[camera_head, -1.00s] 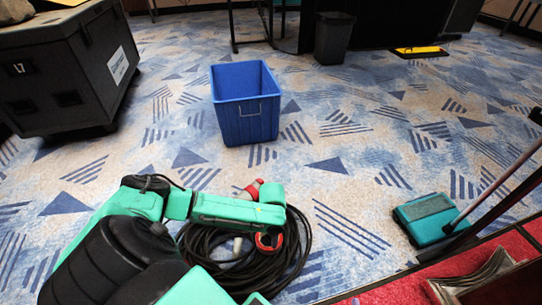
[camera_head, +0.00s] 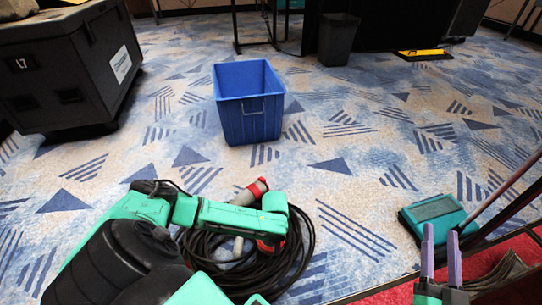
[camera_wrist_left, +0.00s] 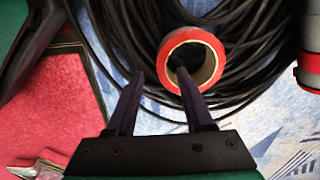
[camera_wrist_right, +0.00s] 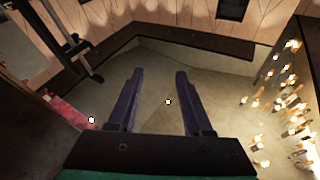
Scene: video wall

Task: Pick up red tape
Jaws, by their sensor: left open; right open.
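The red tape (camera_wrist_left: 190,34) is a ring with a pale inner core and lies on the black cable coil in the left wrist view. In the head view the red tape (camera_head: 266,246) is partly hidden by my left arm. My left gripper (camera_wrist_left: 158,75) is open over it. Its right finger overlaps the ring's hole; I cannot tell whether it is inside. Its left finger is outside the ring, on the left. In the head view the left fingers are hidden. My right gripper (camera_head: 440,236) is open and empty at the lower right, away from the tape.
The black cable coil (camera_head: 306,262) lies around the tape, with a red plug (camera_head: 250,192) beside it. A blue bin (camera_head: 248,115) stands beyond. A teal case (camera_head: 433,216) lies at right near poles. A black case (camera_head: 70,75) stands at left. Patterned carpet between is clear.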

